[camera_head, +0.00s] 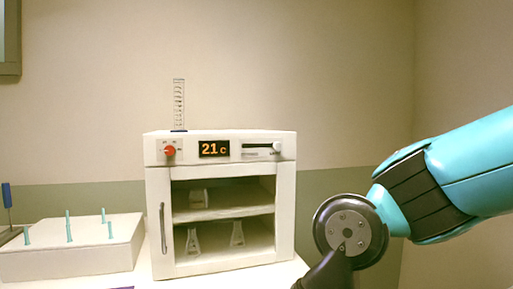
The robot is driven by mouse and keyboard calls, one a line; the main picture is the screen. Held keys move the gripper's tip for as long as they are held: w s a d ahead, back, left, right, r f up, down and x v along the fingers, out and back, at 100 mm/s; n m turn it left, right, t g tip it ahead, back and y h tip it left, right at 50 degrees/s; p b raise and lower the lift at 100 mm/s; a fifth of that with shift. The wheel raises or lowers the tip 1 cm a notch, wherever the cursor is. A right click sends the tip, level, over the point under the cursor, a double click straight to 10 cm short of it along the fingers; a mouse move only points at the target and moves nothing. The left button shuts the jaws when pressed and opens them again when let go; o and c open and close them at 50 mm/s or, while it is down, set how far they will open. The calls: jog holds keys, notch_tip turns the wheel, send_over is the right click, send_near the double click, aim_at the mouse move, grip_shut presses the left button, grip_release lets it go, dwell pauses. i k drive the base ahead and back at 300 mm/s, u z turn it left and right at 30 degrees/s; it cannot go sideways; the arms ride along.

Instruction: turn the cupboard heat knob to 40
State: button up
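The white cupboard (284,215) stands on a white table near the middle of the head view. Its red heat knob (170,151) is at the left of the top panel, with small marks around it too fine to read. An orange display (214,149) beside the knob reads 21 c. A slider (262,147) sits at the right of the panel. My teal arm comes in from the right, well apart from the knob. Only a dark part at the arm's end shows at the bottom edge; my gripper's fingers are out of the frame.
Flasks (237,234) and a small white item stand on shelves behind the cupboard's front, which has a handle (163,228) at left. A graduated cylinder (179,104) stands on top. A white peg block (75,262) with several teal pegs is at left. Space before the panel looks clear.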

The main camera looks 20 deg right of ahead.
aim_at(169, 150)
jog(key=k, duration=1.3)
jog(key=u, duration=0.5)
jog(key=i, duration=0.5)
jog(key=u, duration=0.7)
jog(key=i, duration=0.8)
jog(key=z, duration=0.75)
jog(key=i, duration=0.65)
jog(key=z, duration=0.7)
